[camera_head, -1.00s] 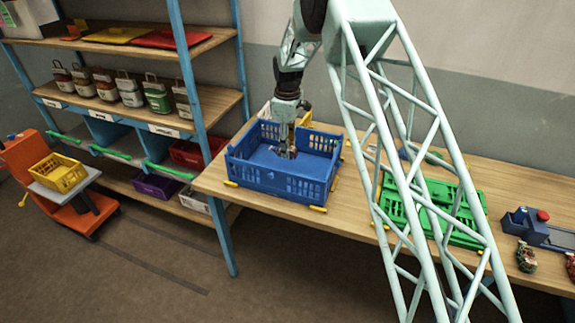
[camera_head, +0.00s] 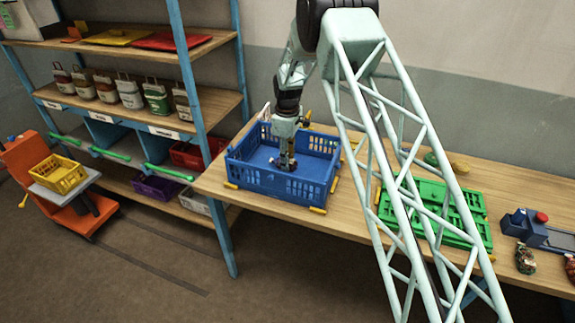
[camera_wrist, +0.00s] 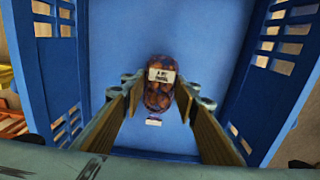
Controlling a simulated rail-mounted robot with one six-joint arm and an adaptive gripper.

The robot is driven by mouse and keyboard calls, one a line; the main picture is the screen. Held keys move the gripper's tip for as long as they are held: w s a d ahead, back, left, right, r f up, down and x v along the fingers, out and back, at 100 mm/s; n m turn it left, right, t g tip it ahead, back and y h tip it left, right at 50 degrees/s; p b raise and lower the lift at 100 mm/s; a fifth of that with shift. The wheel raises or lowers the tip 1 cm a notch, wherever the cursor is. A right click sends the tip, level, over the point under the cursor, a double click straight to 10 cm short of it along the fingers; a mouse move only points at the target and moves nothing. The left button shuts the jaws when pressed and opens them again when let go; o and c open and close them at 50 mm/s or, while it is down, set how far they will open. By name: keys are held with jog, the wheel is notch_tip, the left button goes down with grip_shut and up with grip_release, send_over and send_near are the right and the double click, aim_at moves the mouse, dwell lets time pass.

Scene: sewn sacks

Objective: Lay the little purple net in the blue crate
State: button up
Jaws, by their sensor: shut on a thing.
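The blue crate (camera_head: 280,184) stands on the wooden bench, with slotted walls; its blue floor also shows in the wrist view (camera_wrist: 205,30). My gripper (camera_head: 283,166) points down inside the crate, its tips low near the floor. In the wrist view my gripper (camera_wrist: 160,100) is shut on a small dark purple-brown net (camera_wrist: 157,99) with a white label, held between the two fingers. The lettering is too small to read surely. I cannot tell whether the net touches the crate floor. In the head view the fingers mostly hide the net.
A folded green crate (camera_head: 458,232) lies on the bench to the right, partly behind my arm. A blue device with a red button (camera_head: 543,215) and small net sacks (camera_head: 525,258) are at the far right. A shelf with several sacks (camera_head: 130,92) stands left.

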jog(key=shift+f, duration=1)
jog(key=shift+f, duration=0.15)
jog(key=o, duration=0.9)
notch_tip(320, 180, up, 11)
jog(key=shift+f+b, duration=0.15)
jog(key=shift+b, duration=0.15)
jog(key=shift+r, duration=0.8)
jog(key=shift+r, duration=0.1)
